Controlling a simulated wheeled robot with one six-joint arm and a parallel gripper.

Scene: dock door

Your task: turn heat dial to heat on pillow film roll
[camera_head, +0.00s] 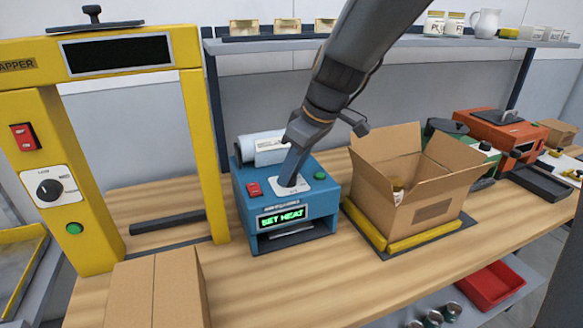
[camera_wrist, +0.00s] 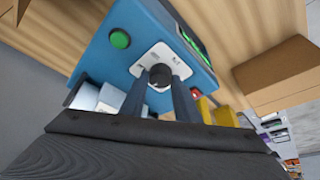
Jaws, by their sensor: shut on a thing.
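The blue pillow film machine (camera_head: 249,219) stands on the wooden bench, with a lit green "SET HEAT" display (camera_head: 281,218) on its front. Its white film roll (camera_head: 261,147) lies at the back of the top. The dark heat dial (camera_wrist: 160,74) sits on a white plate between a red switch (camera_head: 253,189) and a green button (camera_head: 320,175). My gripper (camera_head: 289,181) reaches down from above. In the wrist view its two fingers (camera_wrist: 160,84) are shut on the dial. The dial's pointer and most of the plate's marks are hidden or too small to read.
A yellow wrapper frame (camera_head: 88,185) with its own dial stands at the left. An open cardboard box (camera_head: 416,194) sits on a yellow-edged scale at the right. A closed carton (camera_head: 152,289) is at the front left. A shelf (camera_head: 270,46) runs behind the arm.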

